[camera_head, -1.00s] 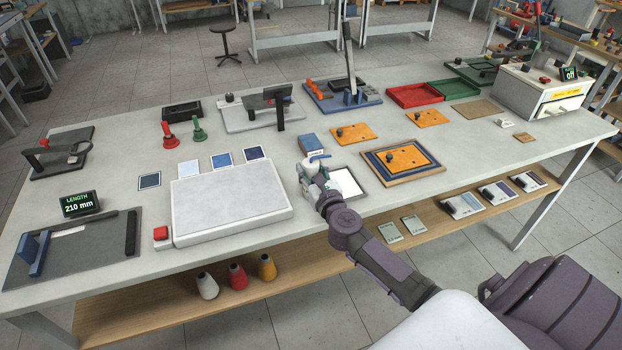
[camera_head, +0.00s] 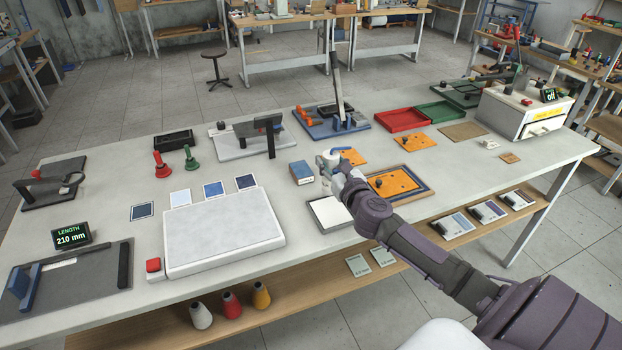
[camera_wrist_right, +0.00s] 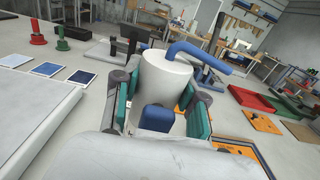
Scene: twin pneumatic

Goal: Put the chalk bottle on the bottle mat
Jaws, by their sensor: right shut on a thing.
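The chalk bottle (camera_wrist_right: 166,80) is a white cylinder with a bent blue spout on top. My right gripper (camera_wrist_right: 158,108) is shut around its sides, and the bottle looks upright in the right wrist view. In the head view the bottle (camera_head: 329,159) and right gripper (camera_head: 333,176) are over the table, right of a blue box (camera_head: 301,172) and behind a white-surfaced tray (camera_head: 317,219). I cannot tell the height of its base. My left gripper is out of view.
An orange plate on a framed board (camera_head: 422,199) lies right of my gripper, partly behind my arm. Another orange plate (camera_head: 351,157) is behind it. A blue fixture with a tall upright (camera_head: 337,90) stands farther back. A white slab (camera_head: 225,232) lies left.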

